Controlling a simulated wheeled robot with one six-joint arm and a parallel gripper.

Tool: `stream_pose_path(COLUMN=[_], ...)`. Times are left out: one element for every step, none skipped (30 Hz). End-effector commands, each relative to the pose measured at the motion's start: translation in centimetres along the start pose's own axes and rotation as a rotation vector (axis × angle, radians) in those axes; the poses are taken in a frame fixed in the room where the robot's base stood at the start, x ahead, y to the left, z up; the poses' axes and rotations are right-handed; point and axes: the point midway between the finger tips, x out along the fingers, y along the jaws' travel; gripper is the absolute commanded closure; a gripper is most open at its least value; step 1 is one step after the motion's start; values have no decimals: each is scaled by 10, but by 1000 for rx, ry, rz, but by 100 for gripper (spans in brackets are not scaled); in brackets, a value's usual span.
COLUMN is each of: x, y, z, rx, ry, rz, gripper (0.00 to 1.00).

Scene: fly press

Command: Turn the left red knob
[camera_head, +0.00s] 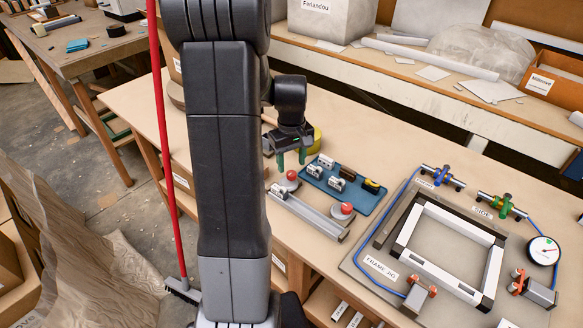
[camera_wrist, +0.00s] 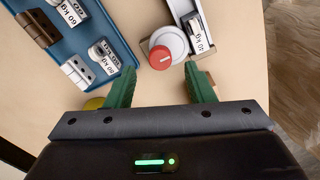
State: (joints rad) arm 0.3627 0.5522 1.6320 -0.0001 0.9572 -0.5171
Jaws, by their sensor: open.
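The left red knob (camera_head: 292,175) sits on a round white base at the far left end of a metal rail on the table. In the wrist view a red knob (camera_wrist: 160,57) with a white base shows just beyond the fingertips, roughly centred between them. My gripper (camera_head: 291,163) points down above the left knob, with green fingers apart. In the wrist view my gripper (camera_wrist: 159,72) is open with nothing between its fingers; whether a fingertip touches the knob cannot be told. A second red knob (camera_head: 346,208) sits at the rail's right end.
A blue tray (camera_head: 350,196) with labelled weights lies close to the right of my gripper. The metal rail (camera_head: 312,214) carries a small labelled weight beside the left knob. A frame fixture (camera_head: 399,246) with clamps and a gauge (camera_head: 543,251) stands farther right.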

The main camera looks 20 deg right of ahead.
Motion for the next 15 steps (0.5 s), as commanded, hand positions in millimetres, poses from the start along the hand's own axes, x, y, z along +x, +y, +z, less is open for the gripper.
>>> stream_pose_path(x=[-14, -22, -32, -38, -45, -54, -60, -66, -73, -78, -83, -88, -91, -94, -97], y=[0, 0, 0, 1, 0, 0, 0, 0, 0, 0, 0, 0, 0, 0, 0], z=[-1, -1, -1, -1, -1, 0, -1, -1, -1, 0, -1, -1, 0, 0, 0], rx=[0, 0, 0, 0, 0, 0, 0, 0, 0, 0, 0, 0, 0, 0, -1], ry=[6, 5, 6, 6, 5, 5, 5, 4, 4, 4, 4, 3, 2, 2, 2], rz=[3, 3, 3, 3, 3, 3, 3, 3, 3, 2, 2, 2, 1, 1, 1], gripper=[51, 51, 51, 51, 51, 51, 51, 51, 51, 51, 51, 51, 51, 51, 51])
